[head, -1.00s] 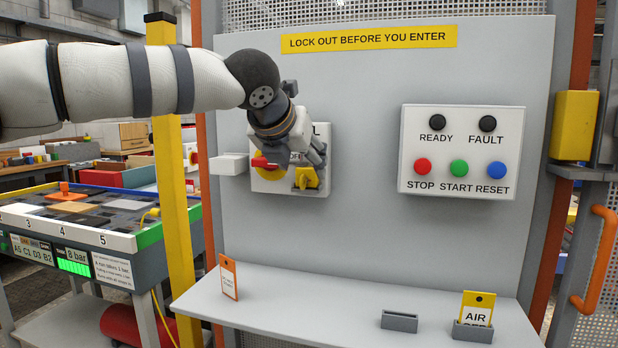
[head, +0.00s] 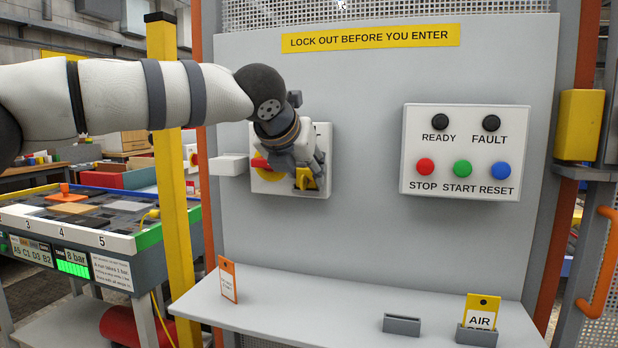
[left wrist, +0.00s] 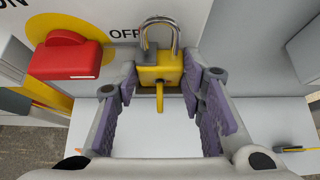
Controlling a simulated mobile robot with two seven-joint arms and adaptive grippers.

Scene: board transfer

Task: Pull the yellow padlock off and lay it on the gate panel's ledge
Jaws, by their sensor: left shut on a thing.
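The yellow padlock (head: 306,179) is at the switch box on the gate panel (head: 365,120). In the left wrist view the padlock (left wrist: 172,73) has its grey shackle upward, near a grey tab, and a yellow piece sticks out in front. I cannot tell whether the shackle still passes through the tab. My left gripper (head: 309,172) is shut on the padlock's body, one finger on each side, as the left wrist view (left wrist: 160,82) shows. The ledge (head: 300,292) runs along the panel's bottom. My right gripper is not in view.
A red switch handle (left wrist: 66,57) on a yellow disc is just left of the padlock.

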